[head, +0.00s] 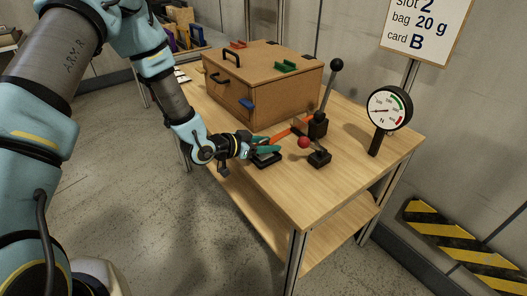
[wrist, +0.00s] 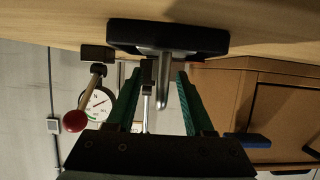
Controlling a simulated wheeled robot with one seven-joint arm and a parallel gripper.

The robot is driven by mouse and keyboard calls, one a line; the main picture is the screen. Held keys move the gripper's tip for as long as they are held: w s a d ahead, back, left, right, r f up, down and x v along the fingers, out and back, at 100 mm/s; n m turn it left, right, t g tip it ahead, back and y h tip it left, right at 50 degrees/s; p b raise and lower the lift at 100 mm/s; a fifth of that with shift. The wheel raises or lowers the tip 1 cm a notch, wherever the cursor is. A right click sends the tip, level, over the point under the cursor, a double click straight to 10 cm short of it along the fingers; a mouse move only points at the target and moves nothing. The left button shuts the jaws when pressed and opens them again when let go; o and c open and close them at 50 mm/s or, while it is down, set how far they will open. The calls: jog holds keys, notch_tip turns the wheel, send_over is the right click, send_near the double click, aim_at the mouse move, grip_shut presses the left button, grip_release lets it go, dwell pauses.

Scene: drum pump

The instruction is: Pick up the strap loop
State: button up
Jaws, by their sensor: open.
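An orange strap (head: 283,134) runs left from the black lever base (head: 318,126) towards my gripper (head: 268,146) in the head view. Its near end, where a loop would be, is hidden or too small to make out. My gripper is open, low over the table beside a flat black base (head: 266,159). In the wrist view, which is upside down, the green fingers of my gripper (wrist: 159,78) stand apart. A grey metal hook (wrist: 164,72) on the black base (wrist: 168,38) shows between them. I cannot tell whether the fingers touch anything.
A black-knobbed lever (head: 330,90) stands upright behind. A red ball (head: 304,142) on a small lever with a black block (head: 320,158) is close right of my gripper. A brown box (head: 280,85) with coloured handles is behind; a gauge (head: 390,108) stands right. The table's front (head: 310,195) is clear.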

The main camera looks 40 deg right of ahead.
jog(key=shift+x, duration=0.8)
jog(key=shift+w, duration=0.1)
jog(key=shift+c, duration=0.3)
grip_shut()
jog(key=shift+r, duration=0.1)
